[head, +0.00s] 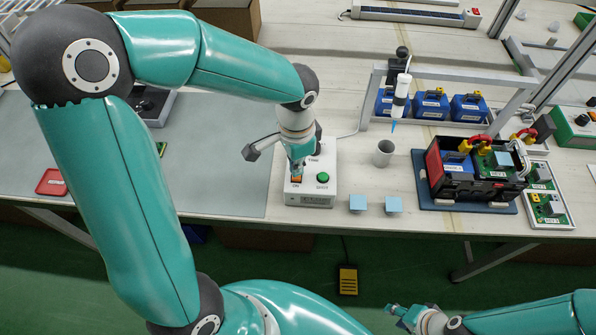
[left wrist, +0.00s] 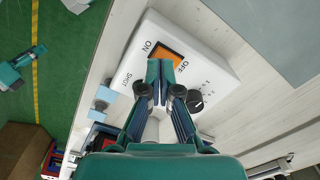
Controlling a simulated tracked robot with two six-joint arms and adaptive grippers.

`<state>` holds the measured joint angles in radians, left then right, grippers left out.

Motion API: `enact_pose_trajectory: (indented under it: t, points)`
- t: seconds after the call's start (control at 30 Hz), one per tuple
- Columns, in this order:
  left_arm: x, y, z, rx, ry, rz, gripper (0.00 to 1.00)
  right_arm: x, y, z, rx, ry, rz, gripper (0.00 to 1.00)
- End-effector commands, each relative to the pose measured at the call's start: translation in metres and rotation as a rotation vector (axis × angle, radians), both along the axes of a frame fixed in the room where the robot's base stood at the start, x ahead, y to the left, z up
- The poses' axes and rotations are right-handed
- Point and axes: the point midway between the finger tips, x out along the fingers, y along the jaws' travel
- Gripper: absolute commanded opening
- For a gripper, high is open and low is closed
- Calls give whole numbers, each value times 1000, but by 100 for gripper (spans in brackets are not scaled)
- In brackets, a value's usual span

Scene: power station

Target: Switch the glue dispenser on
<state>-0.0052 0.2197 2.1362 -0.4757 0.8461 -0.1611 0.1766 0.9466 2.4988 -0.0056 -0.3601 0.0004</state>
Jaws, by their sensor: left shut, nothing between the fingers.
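The glue dispenser's white control box (head: 318,195) sits near the table's front edge. It has an orange rocker switch (left wrist: 166,53) marked ON and OFF, a green button (head: 322,178) marked SHOT and a black knob (left wrist: 195,101). My left gripper (head: 297,174) is shut and empty, pointing down at the switch. In the left wrist view its fingertips (left wrist: 160,66) overlap the switch's edge; I cannot tell whether they touch it or which side is pressed. The dispenser's syringe (head: 401,97) hangs with its blue tip down. My right gripper (head: 395,311) is low in front of the table, its jaws unclear.
A grey cup (head: 383,153) stands below and left of the syringe. Two light blue blocks (head: 375,204) lie right of the box. A black crate (head: 470,185) with parts stands further right. A grey mat (head: 215,160) lies left of the box. A yellow pedal (head: 347,280) is on the floor.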

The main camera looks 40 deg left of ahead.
Motion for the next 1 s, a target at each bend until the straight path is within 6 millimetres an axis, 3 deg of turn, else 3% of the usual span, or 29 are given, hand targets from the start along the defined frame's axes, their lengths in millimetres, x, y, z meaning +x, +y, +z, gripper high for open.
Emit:
enact_pose_trajectory:
  t: [1.0]
  points:
    - [0,-1,-15,0,0,-2,0,0,0,-13,0,0,0,40]
